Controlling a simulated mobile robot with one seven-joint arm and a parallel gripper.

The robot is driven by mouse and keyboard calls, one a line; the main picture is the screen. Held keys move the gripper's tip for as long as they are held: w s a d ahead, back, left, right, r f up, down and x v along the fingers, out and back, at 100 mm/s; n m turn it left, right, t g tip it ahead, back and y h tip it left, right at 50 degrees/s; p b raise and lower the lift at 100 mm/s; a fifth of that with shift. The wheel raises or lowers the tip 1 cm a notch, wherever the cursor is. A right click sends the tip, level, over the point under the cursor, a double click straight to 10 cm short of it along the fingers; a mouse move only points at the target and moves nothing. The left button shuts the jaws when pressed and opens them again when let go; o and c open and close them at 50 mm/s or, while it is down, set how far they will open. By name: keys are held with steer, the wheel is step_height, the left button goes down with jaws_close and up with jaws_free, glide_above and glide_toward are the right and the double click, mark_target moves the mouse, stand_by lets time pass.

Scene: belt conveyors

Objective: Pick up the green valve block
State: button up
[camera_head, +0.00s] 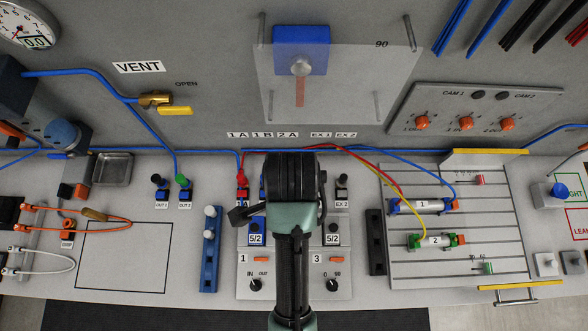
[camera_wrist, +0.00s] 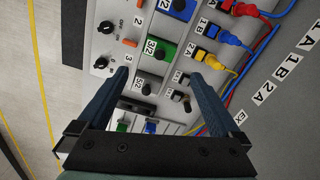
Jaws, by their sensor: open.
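The green valve block (camera_wrist: 160,47), labelled 3/2, with a black round knob, sits in a row on the grey valve panel in the wrist view. It lies between a blue valve block (camera_wrist: 179,8) and a grey 5/2 valve block (camera_wrist: 147,86). My gripper (camera_wrist: 159,75) is open, its two dark blue fingers wide apart and empty. The fingertips point towards the row; the green block shows just beyond the gap between them. In the head view my arm covers the green block; the blue 5/2 block (camera_head: 257,232) shows to the left of the arm.
Blue and yellow plugs with hoses (camera_wrist: 232,47) run close beside the row. Black knobs and orange switches (camera_wrist: 130,43) line the other side. In the head view, a slotted plate with cylinders (camera_head: 427,206) lies right, and an outlined empty area (camera_head: 122,258) lies left.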

steer(key=f, duration=0.7)
steer(key=shift+s, duration=0.25)
steer(key=shift+w+d+f+p, duration=0.1)
steer(key=shift+w+f+p, duration=0.1)
steer(key=shift+f, duration=1.25)
steer(key=shift+w+d+f+p, duration=0.1)
steer(key=shift+f+p, duration=0.1)
steer(key=shift+f, duration=1.2)
steer(key=shift+s, duration=0.1)
steer(key=c, duration=1.2)
steer(key=shift+c, duration=0.2)
step_height(320, 180, up, 10)
steer(key=shift+f+b, duration=0.2)
steer(key=shift+b, duration=0.3)
steer(key=shift+r+p, duration=2.25)
steer(key=shift+p, duration=0.2)
